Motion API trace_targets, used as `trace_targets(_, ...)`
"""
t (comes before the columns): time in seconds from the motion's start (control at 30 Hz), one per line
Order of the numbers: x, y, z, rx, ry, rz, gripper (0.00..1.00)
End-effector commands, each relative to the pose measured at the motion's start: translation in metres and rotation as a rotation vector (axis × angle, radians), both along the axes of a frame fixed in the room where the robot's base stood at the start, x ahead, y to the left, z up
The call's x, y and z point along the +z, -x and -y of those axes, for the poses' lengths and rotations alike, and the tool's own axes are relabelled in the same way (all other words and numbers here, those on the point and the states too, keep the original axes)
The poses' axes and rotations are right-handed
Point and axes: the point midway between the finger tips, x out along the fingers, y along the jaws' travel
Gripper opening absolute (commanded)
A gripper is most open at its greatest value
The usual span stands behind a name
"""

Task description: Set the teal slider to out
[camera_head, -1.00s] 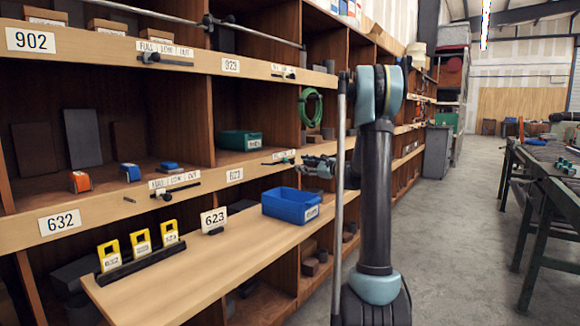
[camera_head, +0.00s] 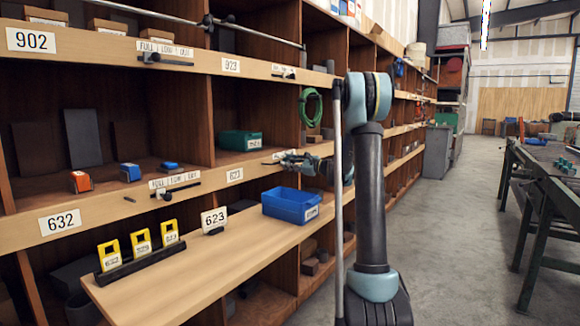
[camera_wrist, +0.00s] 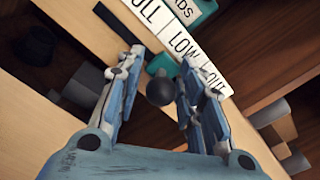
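The label strip (camera_wrist: 181,45) reads FULL, LOW, OUT in the wrist view, running from upper left to lower right. A black rail (camera_wrist: 115,33) runs along it. A teal slider piece (camera_wrist: 161,64) sits on the rail, roughly beside LOW, with a round black knob (camera_wrist: 160,91) in front of it. My gripper (camera_wrist: 163,62) is open, with one finger on each side of the knob. The left finger is clear of it; whether the right finger touches it I cannot tell. In the head view my gripper (camera_head: 292,162) is at the shelf edge and hides most of this slider.
A teal bin (camera_head: 240,141) stands in the compartment above the shelf edge, and a green hose coil (camera_head: 311,106) hangs close by. A blue bin (camera_head: 291,205) stands on the wooden board (camera_head: 190,262) below. Another slider (camera_head: 175,190) with a label is further left.

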Motion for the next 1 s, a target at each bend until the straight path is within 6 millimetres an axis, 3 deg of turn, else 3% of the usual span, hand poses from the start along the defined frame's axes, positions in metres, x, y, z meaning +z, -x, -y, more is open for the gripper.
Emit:
trace_targets(0.03, 0.000, 0.000, 0.000, 0.000, 0.000, 0.000, 0.15)
trace_targets(0.1, 0.000, 0.000, 0.000, 0.000, 0.000, 0.000, 0.00)
trace_targets(0.57, 0.000, -0.004, 0.004, -0.001, 0.001, -0.001, 0.00)
trace_targets(1.0, 0.000, -0.051, 0.040, -0.001, 0.000, 0.000, 0.00)
